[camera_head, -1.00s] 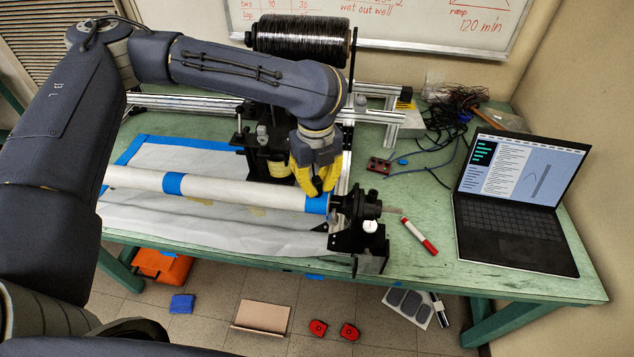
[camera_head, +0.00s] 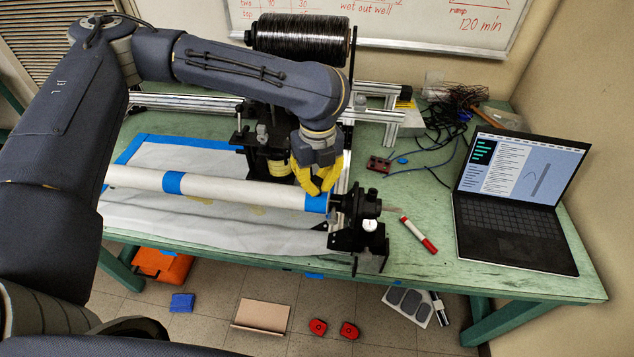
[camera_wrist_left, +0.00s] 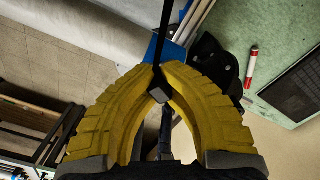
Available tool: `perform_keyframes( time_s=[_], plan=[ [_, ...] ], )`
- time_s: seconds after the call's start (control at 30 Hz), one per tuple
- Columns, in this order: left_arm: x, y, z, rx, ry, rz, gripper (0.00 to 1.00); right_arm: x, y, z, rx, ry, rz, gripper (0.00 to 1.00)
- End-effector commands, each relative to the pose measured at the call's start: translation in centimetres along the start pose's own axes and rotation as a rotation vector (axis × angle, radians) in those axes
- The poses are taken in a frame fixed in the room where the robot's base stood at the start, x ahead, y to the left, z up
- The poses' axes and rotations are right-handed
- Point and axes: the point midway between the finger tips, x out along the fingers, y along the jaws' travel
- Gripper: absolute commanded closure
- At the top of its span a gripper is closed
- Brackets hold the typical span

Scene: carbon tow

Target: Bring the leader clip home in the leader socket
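My left gripper (camera_head: 319,192) has yellow fingers. It is over the right end of the white mandrel (camera_head: 240,191), by the blue tape band (camera_head: 315,203). In the left wrist view the fingertips (camera_wrist_left: 158,70) come together around a small dark grey block (camera_wrist_left: 158,97), which looks like the leader clip. A thin black strip (camera_wrist_left: 165,30) runs from the fingertips up past the blue tape. I cannot make out the leader socket; the fingers may hide it. My right gripper is not in view.
The black end support (camera_head: 360,235) with a white knob (camera_head: 370,226) stands just right of the fingers. A red marker (camera_head: 419,236) and a laptop (camera_head: 515,200) lie farther right. The fibre spool (camera_head: 302,34) is behind. Cables (camera_head: 455,112) lie at the back right.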

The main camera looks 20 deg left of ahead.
Motion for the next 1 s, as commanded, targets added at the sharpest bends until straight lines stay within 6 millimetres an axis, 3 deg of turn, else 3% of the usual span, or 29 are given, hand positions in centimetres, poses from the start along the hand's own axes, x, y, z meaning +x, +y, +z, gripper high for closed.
perform_keyframes(
  time_s=[0.17, 0.2, 0.4, 0.77, 1.0],
  plan=[
    [0.6, 0.2, -0.1, -0.001, 0.003, 0.008, 1.00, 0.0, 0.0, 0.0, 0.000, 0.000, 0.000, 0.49],
    [0.6, 0.2, -0.1, -0.001, 0.003, 0.008, 0.92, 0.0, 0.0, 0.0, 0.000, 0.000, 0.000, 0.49],
    [0.5, 0.1, 0.0, -0.001, 0.002, 0.005, 0.69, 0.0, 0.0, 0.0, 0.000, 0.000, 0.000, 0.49],
    [-0.3, 0.0, 0.0, -0.001, 0.000, 0.002, 0.69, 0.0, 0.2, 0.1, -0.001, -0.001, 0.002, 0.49],
    [-3.8, 0.0, 0.1, -0.001, -0.002, -0.001, 0.69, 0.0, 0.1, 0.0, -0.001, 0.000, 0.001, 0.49]
  ],
)
